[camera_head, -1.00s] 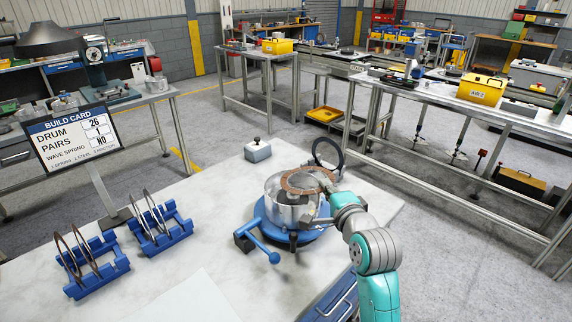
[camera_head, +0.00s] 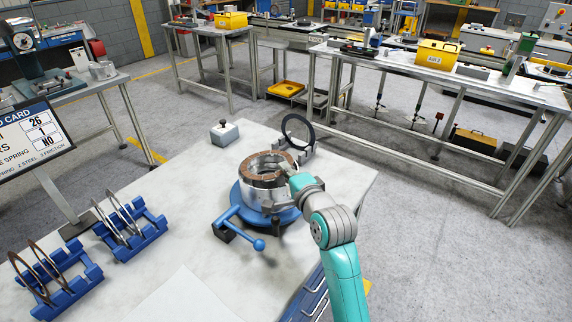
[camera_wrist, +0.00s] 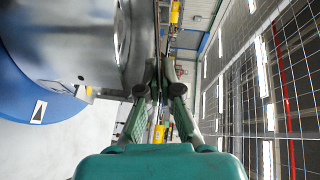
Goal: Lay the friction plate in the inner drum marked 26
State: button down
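The friction plate (camera_head: 253,168) is a brown ring, lying about level at the top of the metal drum (camera_head: 259,196). I cannot tell whether it rests there or hangs just above. The drum stands on a round blue base (camera_head: 243,206); no number is readable on it. My gripper (camera_head: 290,174) is at the right side of the drum's top, at the plate's edge. In the wrist view, my gripper's fingers (camera_wrist: 159,75) are close together on a thin edge, seemingly the plate, beside the grey drum wall (camera_wrist: 85,35). The build card (camera_head: 38,135) shows 26 and NO.
A blue lever (camera_head: 245,236) sticks out in front of the drum. A black ring on a stand (camera_head: 298,131) is close behind. Blue racks (camera_head: 130,229) with upright plates stand at left. A grey box with a knob (camera_head: 224,133) sits behind left. The front worktop is clear.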

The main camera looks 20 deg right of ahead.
aim_at(287, 183)
jog(key=shift+f, duration=1.95)
jog(key=c, duration=1.2)
grip_release()
jog(key=shift+c, duration=0.2)
jog(key=shift+f, duration=0.15)
jog(key=shift+s, duration=0.1)
jog(key=s, duration=0.4)
jog(key=s+r, duration=0.1)
jog(key=shift+s+d, duration=0.35)
jog(key=shift+s, duration=0.05)
notch_tip(287, 183, up, 9)
jog(key=s+d, duration=0.1)
jog(key=shift+s, duration=0.3)
